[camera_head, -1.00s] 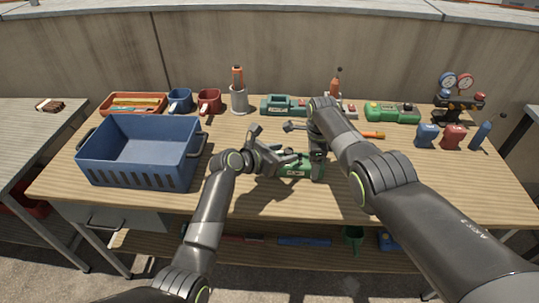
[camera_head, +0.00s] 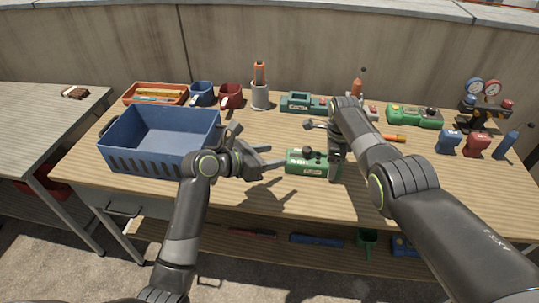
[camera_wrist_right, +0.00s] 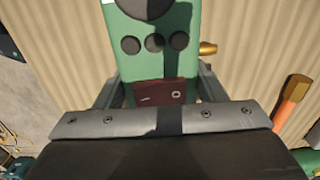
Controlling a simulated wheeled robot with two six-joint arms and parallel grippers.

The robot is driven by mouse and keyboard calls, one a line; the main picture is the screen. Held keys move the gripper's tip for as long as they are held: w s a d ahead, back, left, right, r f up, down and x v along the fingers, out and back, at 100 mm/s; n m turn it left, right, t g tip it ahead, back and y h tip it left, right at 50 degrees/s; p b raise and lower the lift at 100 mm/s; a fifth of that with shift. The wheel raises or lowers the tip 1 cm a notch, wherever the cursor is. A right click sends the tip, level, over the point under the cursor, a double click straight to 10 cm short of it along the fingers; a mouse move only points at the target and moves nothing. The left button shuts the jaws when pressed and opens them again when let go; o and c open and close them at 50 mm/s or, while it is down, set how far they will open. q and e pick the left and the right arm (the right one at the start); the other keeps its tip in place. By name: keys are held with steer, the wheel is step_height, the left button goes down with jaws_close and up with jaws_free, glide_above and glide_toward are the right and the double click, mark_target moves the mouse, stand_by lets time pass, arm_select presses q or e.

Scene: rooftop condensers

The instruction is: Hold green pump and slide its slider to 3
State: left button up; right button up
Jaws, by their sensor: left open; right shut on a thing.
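The green pump (camera_head: 306,164) lies on the workbench near its front middle, with a dark knob on top. In the right wrist view its green body (camera_wrist_right: 165,62) shows a round dark knob, a row of three dark buttons, a dark red plate and a brass fitting at the side. My right gripper (camera_head: 335,172) is shut on the right end of the pump; the jaws flank its body in the wrist view. My left gripper (camera_head: 276,158) is open and empty just left of the pump, apart from it. The slider and its marks cannot be made out.
A blue crate (camera_head: 120,162) stands left of my left gripper. Behind are an orange tray (camera_head: 156,102), two mugs, a grey-green device (camera_head: 299,107), another green device (camera_head: 415,121) and an orange-handled tool (camera_head: 394,138). Gauges and small bottles stand at right. The bench front is clear.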

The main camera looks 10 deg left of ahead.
steer(key=o, duration=1.7)
steer(key=shift+o, duration=0.2)
step_height(320, 180, up, 9)
steer(key=p, duration=0.9)
steer(key=shift+r, duration=0.1)
steer(key=shift+a+f, duration=0.1)
steer(key=shift+f, duration=0.1)
